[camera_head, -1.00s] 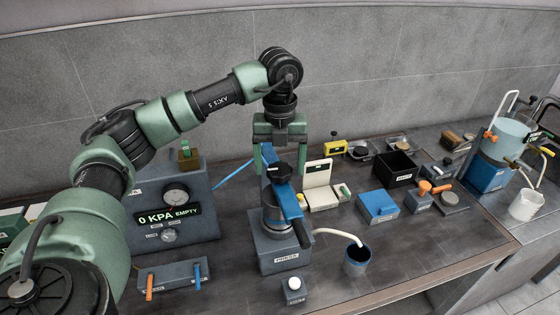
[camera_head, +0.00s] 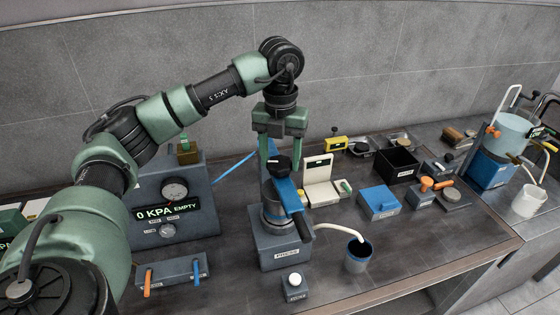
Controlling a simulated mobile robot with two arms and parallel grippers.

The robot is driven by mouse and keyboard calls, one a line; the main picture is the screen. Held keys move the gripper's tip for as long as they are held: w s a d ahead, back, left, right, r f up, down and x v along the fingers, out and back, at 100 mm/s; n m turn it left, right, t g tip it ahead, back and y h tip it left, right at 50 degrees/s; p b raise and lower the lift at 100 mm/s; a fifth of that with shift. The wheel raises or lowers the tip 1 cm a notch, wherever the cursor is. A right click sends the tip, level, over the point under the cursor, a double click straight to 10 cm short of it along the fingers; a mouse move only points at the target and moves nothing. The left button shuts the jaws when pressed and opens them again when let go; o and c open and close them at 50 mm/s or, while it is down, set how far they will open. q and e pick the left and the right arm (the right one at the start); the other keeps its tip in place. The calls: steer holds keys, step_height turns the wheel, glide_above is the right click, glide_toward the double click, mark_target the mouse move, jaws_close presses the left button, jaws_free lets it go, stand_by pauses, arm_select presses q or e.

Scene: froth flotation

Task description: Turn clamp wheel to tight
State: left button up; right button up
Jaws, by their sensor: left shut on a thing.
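A black clamp wheel (camera_head: 279,163) sits on top of the press (camera_head: 280,252), above a blue bar (camera_head: 289,192). My left gripper (camera_head: 281,160) points down over the press. Its green fingers stand either side of the wheel and are shut on it; the exact contact is partly hidden. A dark ribbed cylinder (camera_head: 276,215) stands under the bar on the press base. My right gripper is not in view.
A gauge box (camera_head: 174,202) reading "0 KPA EMPTY" stands left of the press. A pale hose runs right to a blue-rimmed cup (camera_head: 357,257). A small white-button box (camera_head: 294,287) sits in front. A blue box (camera_head: 379,203) and black bin (camera_head: 398,166) stand right.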

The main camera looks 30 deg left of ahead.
arm_select(q)
steer(key=m+b, duration=0.2)
steer(key=m, duration=0.1)
steer(key=shift+m, duration=0.4)
steer(key=m+b, duration=0.1)
steer(key=m, duration=0.2)
steer(key=shift+d+m, duration=0.1)
steer(key=shift+m, duration=0.2)
steer(key=m+b, duration=0.1)
steer(key=m, duration=0.2)
steer(key=shift+d+r+m+b, duration=0.15)
steer(key=shift+m+b, duration=0.3)
steer(key=shift+m, duration=1.35)
steer(key=o, duration=1.4)
